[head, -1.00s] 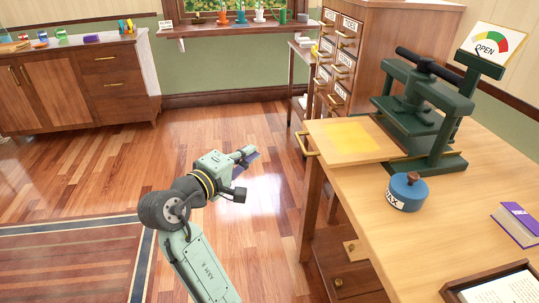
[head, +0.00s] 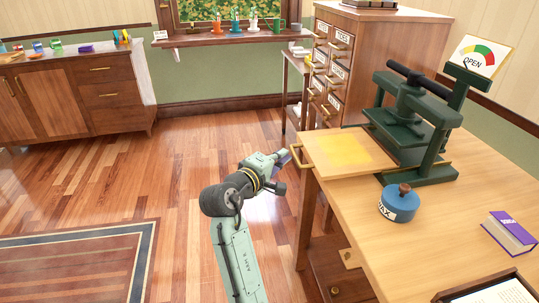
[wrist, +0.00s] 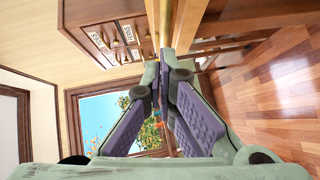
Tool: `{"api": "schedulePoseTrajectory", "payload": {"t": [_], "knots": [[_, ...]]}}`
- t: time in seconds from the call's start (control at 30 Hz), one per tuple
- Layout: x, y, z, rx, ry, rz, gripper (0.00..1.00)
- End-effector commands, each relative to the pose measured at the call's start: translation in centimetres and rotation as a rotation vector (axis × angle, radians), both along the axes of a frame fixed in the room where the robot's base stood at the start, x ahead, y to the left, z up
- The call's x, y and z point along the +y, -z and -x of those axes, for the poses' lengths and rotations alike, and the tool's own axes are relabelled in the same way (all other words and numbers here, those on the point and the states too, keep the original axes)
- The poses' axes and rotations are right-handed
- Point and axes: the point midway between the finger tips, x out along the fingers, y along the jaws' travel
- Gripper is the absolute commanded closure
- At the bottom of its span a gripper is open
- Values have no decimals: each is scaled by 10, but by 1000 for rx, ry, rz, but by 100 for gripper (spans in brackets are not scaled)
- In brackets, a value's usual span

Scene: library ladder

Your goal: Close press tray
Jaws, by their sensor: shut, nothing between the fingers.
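The press tray (head: 350,147) is a pale wooden board with a yellow square on it. It sticks out leftward from the dark green press (head: 415,125) on the table, past the table's left edge. Its brass handle (head: 297,158) is on its left end and also shows upright at the top of the wrist view (wrist: 164,22). My gripper (head: 287,159) is just left of the handle at about its height. In the wrist view its purple-padded fingers (wrist: 166,75) are shut and empty, pointing toward the handle. I cannot tell whether they touch it.
A blue wax tin (head: 400,206) stands in front of the press, and a purple book (head: 510,232) lies to the right. A sign reading OPEN (head: 482,55) is behind the press. A drawer cabinet (head: 365,50) stands behind the table.

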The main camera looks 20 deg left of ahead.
Motion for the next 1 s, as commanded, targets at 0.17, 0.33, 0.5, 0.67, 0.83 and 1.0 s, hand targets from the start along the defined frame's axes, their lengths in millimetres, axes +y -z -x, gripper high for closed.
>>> {"api": "schedulePoseTrajectory", "payload": {"t": [0.17, 0.33, 0.5, 0.67, 0.83, 1.0], "knots": [[-2, 1, -1, 0, -1, 0, 100], [-2, 1, -1, 0, -1, 0, 100], [-7, 0, -4, -1, 1, 0, 100], [-29, -2, -18, 0, 5, 0, 100], [-65, -3, -42, 2, 9, -1, 100], [-100, -3, -65, 1, 7, 0, 100]]}}
